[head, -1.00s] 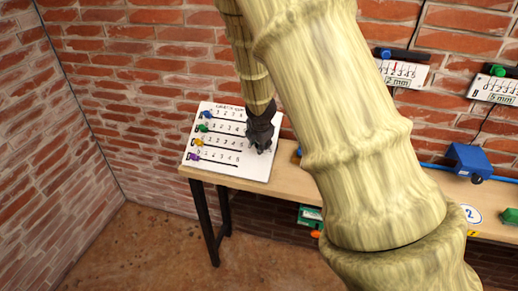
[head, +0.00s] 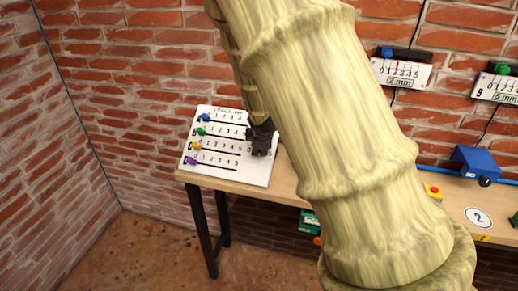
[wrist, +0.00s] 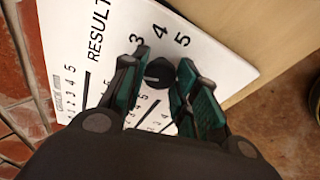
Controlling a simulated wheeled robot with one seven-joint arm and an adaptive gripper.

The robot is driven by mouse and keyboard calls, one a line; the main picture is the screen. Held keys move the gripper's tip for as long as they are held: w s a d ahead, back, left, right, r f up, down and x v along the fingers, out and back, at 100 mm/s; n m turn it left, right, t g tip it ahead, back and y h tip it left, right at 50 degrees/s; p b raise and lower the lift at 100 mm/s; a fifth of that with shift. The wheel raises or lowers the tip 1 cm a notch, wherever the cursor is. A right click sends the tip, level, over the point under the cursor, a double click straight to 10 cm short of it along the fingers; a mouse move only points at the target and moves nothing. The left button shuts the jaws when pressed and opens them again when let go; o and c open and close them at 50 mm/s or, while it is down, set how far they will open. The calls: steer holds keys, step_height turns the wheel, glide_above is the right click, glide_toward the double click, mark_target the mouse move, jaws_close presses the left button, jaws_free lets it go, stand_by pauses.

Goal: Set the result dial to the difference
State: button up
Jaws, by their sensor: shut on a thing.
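The result dial is a black round knob (wrist: 160,72) on a white board (wrist: 222,62) marked RESULT, with the numbers 3, 4 and 5 printed round it in the wrist view. My gripper (wrist: 155,82) has a finger on each side of the knob and is shut on it. In the head view my gripper (head: 261,140) is at the right side of the white board (head: 216,172), and it hides the dial there. I cannot tell which number the knob points to.
The board has several slider rows with blue (head: 204,118), green (head: 201,131), yellow (head: 195,147) and purple (head: 191,161) knobs. It stands on a wooden bench (head: 290,185). Two gauges (head: 401,73) hang on the brick wall. A blue block (head: 476,160) is at the right.

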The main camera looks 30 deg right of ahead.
steer(key=shift+f, duration=0.1)
stand_by(0.4)
steer(key=o, duration=1)
steer(key=shift+o, duration=0.2)
steer(key=v, duration=1.2)
steer(key=shift+s+a+f, duration=0.1)
steer(key=shift+s+f, duration=0.05)
